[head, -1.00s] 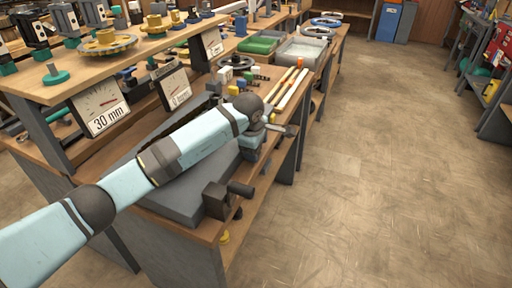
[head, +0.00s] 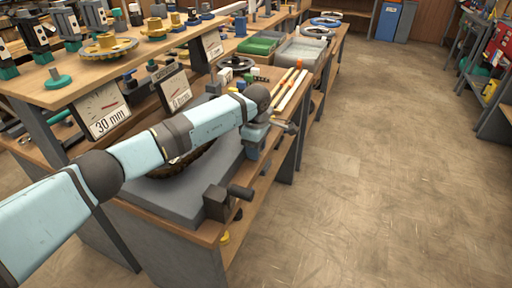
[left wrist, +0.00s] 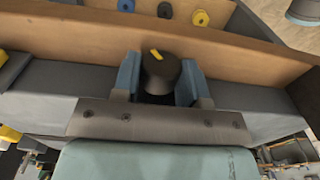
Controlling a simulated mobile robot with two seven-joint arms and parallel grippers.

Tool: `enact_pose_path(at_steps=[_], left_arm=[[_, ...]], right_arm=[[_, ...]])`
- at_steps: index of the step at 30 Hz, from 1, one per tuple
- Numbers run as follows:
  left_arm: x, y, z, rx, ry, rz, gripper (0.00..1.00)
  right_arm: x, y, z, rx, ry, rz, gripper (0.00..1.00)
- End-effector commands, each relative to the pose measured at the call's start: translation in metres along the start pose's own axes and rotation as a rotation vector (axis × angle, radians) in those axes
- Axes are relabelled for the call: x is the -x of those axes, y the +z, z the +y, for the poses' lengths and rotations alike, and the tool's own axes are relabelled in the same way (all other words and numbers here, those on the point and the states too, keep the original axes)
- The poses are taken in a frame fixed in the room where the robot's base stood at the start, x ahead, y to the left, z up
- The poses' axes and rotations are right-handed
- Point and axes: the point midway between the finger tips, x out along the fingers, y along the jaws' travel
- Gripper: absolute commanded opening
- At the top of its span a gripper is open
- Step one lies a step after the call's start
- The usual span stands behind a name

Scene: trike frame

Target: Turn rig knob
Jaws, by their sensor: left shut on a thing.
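The rig knob (left wrist: 158,74) is dark and round with a yellow mark on top. It shows in the left wrist view at the front of a grey panel, below a brown wooden edge. My left gripper (left wrist: 158,88) has its two blue fingers on either side of the knob and is shut on it. In the head view my left arm reaches over the grey bench bed, its hand at the bed's far right end. I cannot make out the knob there. My right gripper is not in view.
The grey bed (head: 170,196) carries a dark block with a handle (head: 238,191) at its near end. A dark round wheel (head: 188,160) lies partly under my arm. A shelf with gauges (head: 104,107) stands left. The floor (head: 380,170) at right is clear.

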Motion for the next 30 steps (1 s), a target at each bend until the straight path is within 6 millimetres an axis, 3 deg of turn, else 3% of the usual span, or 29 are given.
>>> enact_pose_path(at_steps=[6,7,10,22,30], left_arm=[[0.0,0.0,0.0,0.0,0.0,0.0,0.16],[0.0,0.0,0.0,0.001,0.0,0.0,0.42],[0.0,0.0,0.0,0.001,0.001,0.0,0.65],[0.01,0.0,0.0,0.0,0.003,0.0,0.65],[0.066,-0.001,0.001,0.0,0.005,0.001,0.65]], right_arm=[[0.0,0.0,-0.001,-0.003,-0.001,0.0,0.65],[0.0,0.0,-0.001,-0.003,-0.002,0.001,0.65],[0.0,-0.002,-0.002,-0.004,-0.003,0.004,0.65],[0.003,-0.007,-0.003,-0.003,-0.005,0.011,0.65],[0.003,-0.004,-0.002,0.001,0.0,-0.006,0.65]])
